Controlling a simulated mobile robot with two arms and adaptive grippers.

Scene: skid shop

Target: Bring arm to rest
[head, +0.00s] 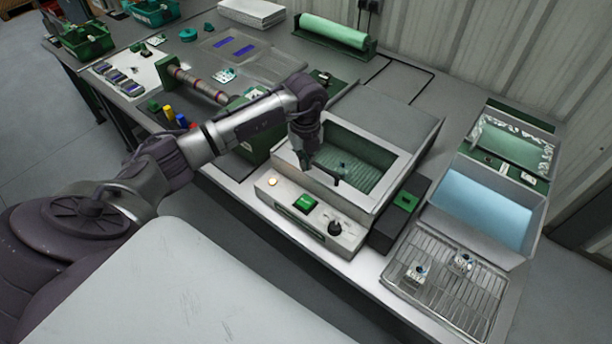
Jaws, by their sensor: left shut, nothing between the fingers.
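My left arm comes in from the left and reaches over the bench. My left gripper (322,177) is shut and empty, pointing down over the near left edge of an open metal bath (385,148) with a green-tinted inside. A small object (342,167) shows in the bath close beside the gripper; whether the fingers touch it cannot be told. The bath's front panel carries a green switch (305,204) and a black knob (335,228). My right gripper is not in view.
To the right stand a dark box (398,215), a tray of blue liquid (487,207) and a wire rack (450,285) holding small parts. A green roll (335,31) lies at the back. Green bins (85,42) and tools crowd the far left. The floor in front is clear.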

